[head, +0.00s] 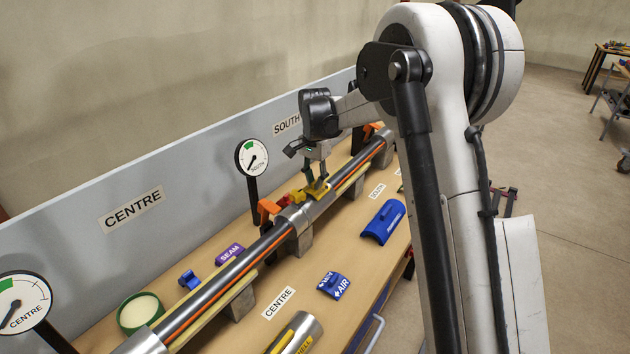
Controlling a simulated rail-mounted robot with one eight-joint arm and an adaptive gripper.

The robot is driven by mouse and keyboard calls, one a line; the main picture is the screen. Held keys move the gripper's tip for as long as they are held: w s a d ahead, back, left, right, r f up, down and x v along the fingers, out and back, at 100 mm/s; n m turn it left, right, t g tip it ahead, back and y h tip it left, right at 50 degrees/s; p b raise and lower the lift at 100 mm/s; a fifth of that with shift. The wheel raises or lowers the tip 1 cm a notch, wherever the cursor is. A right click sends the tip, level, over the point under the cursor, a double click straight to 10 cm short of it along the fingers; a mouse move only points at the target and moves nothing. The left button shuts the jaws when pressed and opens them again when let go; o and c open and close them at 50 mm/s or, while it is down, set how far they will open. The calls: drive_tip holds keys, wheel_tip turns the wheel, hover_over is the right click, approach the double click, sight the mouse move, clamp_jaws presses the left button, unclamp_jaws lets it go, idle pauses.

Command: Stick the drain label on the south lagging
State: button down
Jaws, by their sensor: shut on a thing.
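My gripper (317,188) is over the pipe in the south section, its fingers pointing down and shut on a small yellow piece (323,189). The piece is at the pipe's upper side; I cannot read any lettering on it, nor tell if it touches the surface. The silver pipe covering (345,178) runs below and beyond the gripper toward the upper right, under the SOUTH sign (286,125). A wider silver collar (296,216) lies just nearer on the pipe. My arm hides part of the far end.
Orange clamps (268,208) stand beside the pipe, near the south gauge (252,157).

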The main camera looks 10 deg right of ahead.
drive_tip(key=shift+f+b, duration=0.35)
drive_tip(key=shift+f, duration=0.1)
idle(0.5)
idle(0.6)
drive_tip(key=c, duration=1.7)
unclamp_jaws()
wheel_tip(320, 180, up, 12)
drive_tip(key=shift+r, duration=0.1)
